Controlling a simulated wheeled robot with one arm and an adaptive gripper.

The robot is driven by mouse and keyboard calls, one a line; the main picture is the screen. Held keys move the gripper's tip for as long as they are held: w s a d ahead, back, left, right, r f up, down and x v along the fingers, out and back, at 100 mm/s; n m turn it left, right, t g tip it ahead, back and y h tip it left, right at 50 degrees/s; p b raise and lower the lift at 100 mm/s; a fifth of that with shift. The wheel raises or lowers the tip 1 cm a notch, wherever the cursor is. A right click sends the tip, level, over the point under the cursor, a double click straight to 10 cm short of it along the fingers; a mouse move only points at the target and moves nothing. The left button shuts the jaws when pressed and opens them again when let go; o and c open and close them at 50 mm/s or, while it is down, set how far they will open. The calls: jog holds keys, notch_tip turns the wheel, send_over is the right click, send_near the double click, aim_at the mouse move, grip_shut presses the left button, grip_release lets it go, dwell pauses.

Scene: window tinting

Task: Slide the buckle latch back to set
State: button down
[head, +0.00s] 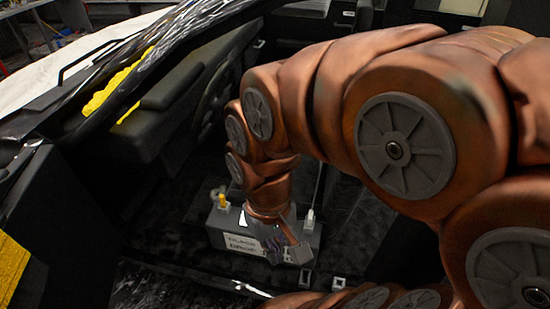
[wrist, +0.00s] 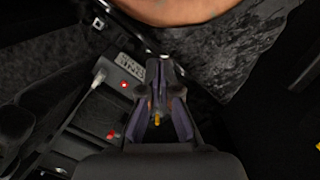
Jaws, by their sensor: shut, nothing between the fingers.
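My gripper (head: 272,250) points down at the grey box on the car floor, in front of its labelled face. In the wrist view my gripper (wrist: 159,72) has its fingertips together with nothing visible between them. The grey box (head: 222,224) has a white label and a yellow peg (head: 222,201) on its top left. A small pale upright part (head: 310,218) stands at its right end. I cannot tell for certain which part is the buckle latch. In the wrist view a yellow tip (wrist: 156,120) shows between the finger bases. My gripper hides part of the box; contact is unclear.
The wrist view shows a pale lever (wrist: 98,77) and a red light (wrist: 123,85) on a dark panel. The car's dashboard and steering wheel (head: 215,90) lie left of my arm. The door sill (head: 240,287) crosses in front. Dark carpet surrounds the box.

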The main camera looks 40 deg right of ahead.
jog(key=w+d+f+m+t+y+b, duration=0.15)
jog(key=w+d+m, duration=0.3)
jog(key=w, duration=0.45)
jog(key=w+d+f+m+y+b, duration=0.1)
jog(key=w+d+f+m+b, duration=0.15)
jog(key=w+m, duration=0.4)
jog(key=w+d+f+m+t+y+b, duration=0.1)
jog(key=w+d+m+b, duration=0.2)
jog(key=w, duration=0.7)
jog(key=w+d+f+m+t+b, duration=0.1)
jog(key=w+d+f+m, duration=0.1)
jog(key=d, duration=0.6)
jog(key=w+d+f+m+b, duration=0.1)
jog(key=w+d+f+m, duration=0.2)
jog(key=d+f+m, duration=0.2)
jog(key=w+d+f+m+t, duration=0.1)
jog(key=d+m, duration=0.5)
jog(key=d, duration=0.6)
notch_tip(320, 180, down, 3)
jog(key=shift+w+r+t+h+b, duration=0.1)
jog(key=shift+w+t+h+b, duration=0.3)
jog(key=shift+w, duration=0.5)
jog(key=shift+a, duration=0.1)
jog(key=w+a+f+p, duration=0.1)
jog(key=w+a+f, duration=0.4)
jog(key=f, duration=0.4)
jog(key=shift+w+f, duration=0.15)
jog(key=shift+w, duration=0.2)
